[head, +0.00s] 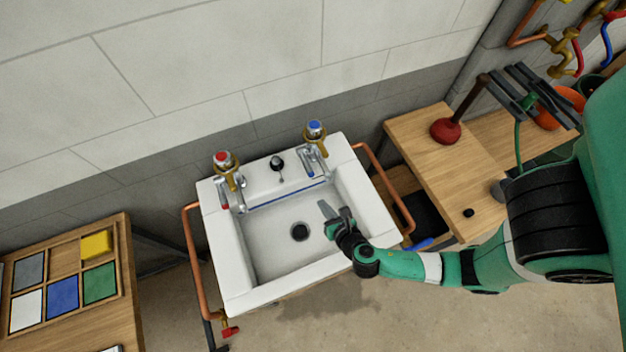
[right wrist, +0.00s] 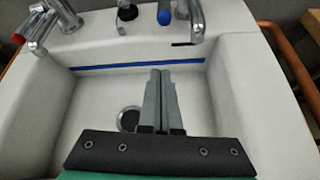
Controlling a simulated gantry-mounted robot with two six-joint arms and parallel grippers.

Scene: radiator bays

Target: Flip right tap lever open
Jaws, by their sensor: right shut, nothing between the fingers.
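The right tap (head: 316,132) has a blue-marked brass top and stands at the sink's back right corner. Its chrome spout and blue lever (right wrist: 164,14) show at the top of the right wrist view, partly cut off by the edge. The left tap (head: 224,162) is red-marked and stands at the back left, with a red lever end (right wrist: 18,38). My right gripper (head: 323,207) is over the white basin (head: 240,262), in front of the right tap and apart from it. Its fingers (right wrist: 161,75) are together with nothing between them. My left gripper is not in view.
A drain hole (head: 299,232) lies in the basin floor. Copper pipes (head: 385,185) run along the sink's sides. A wooden bench (head: 430,170) with a red plunger (head: 446,130) stands at right; a table with coloured tiles (head: 62,294) stands at left. A wall is behind.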

